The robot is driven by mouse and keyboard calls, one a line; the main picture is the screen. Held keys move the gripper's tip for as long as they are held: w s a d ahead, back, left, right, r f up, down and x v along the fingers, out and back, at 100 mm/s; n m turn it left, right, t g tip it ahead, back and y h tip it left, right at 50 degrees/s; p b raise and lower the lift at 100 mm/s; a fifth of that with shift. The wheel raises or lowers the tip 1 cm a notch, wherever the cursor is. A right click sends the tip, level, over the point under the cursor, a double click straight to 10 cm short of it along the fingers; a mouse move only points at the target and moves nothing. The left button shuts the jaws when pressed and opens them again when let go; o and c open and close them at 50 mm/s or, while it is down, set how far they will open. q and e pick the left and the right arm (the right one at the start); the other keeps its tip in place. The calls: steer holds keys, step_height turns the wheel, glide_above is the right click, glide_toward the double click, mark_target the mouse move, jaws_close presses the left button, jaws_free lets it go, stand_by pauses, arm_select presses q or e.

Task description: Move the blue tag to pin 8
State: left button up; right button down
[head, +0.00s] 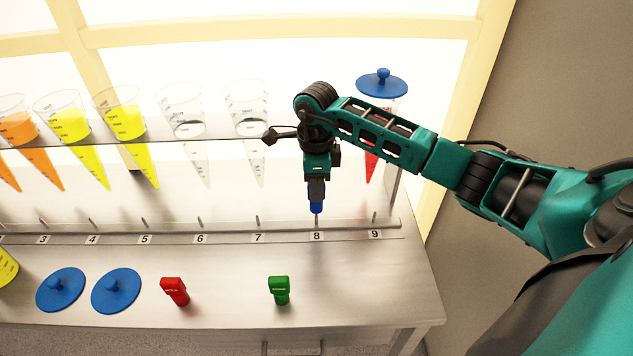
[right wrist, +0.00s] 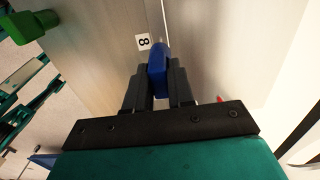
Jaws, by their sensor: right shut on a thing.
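The blue tag (head: 316,206) is held in my right gripper (head: 316,190), just above the number 8 label (head: 317,236) in the head view. In the right wrist view the blue tag (right wrist: 157,75) sits between the two dark fingers of the gripper (right wrist: 158,85), beside the 8 label (right wrist: 143,42). A thin pin (right wrist: 163,30) shows just past the tag's end. Whether the tag touches pin 8 I cannot tell. My left gripper is out of view.
A red tag (head: 174,290) and a green tag (head: 279,289) lie on the counter in front. Two blue lids (head: 60,290) lie to the left. Cones of juice hang in the rack behind, and a blue-lidded red one (head: 371,165) is right of my gripper.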

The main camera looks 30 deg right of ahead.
steer(key=shift+f, duration=0.4)
steer(key=shift+r, duration=0.15)
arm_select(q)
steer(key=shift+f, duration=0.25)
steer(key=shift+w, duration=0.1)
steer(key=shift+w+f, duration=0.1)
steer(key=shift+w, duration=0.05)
arm_select(e)
steer(key=shift+f, duration=0.3)
